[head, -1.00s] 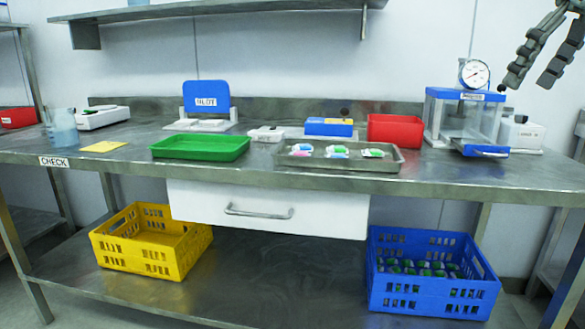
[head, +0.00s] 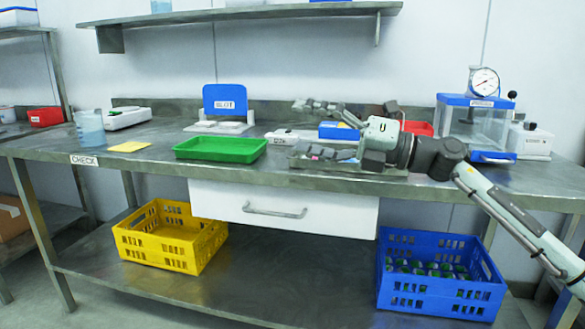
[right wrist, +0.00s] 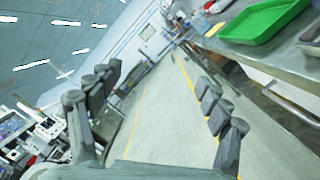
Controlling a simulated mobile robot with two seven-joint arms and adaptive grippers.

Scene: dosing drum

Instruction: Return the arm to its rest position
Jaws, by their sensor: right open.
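My right gripper (head: 299,128) reaches in from the right in the head view, its fingers spread and pointing left, in front of the back of the bench. Nothing is between its fingers. In the right wrist view the two fingers (right wrist: 160,98) stand wide apart, with floor and a yellow line between them. The gripper and forearm partly hide the metal tray (head: 310,163), its packets and the red bin (head: 418,128). My left gripper is not in view.
On the steel bench (head: 335,182) stand a green tray (head: 222,150), a blue SLOT panel (head: 225,99) and a clear box with a dial gauge (head: 484,82). A shelf (head: 240,13) hangs above. A yellow crate (head: 170,237) and a blue crate (head: 440,275) sit below.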

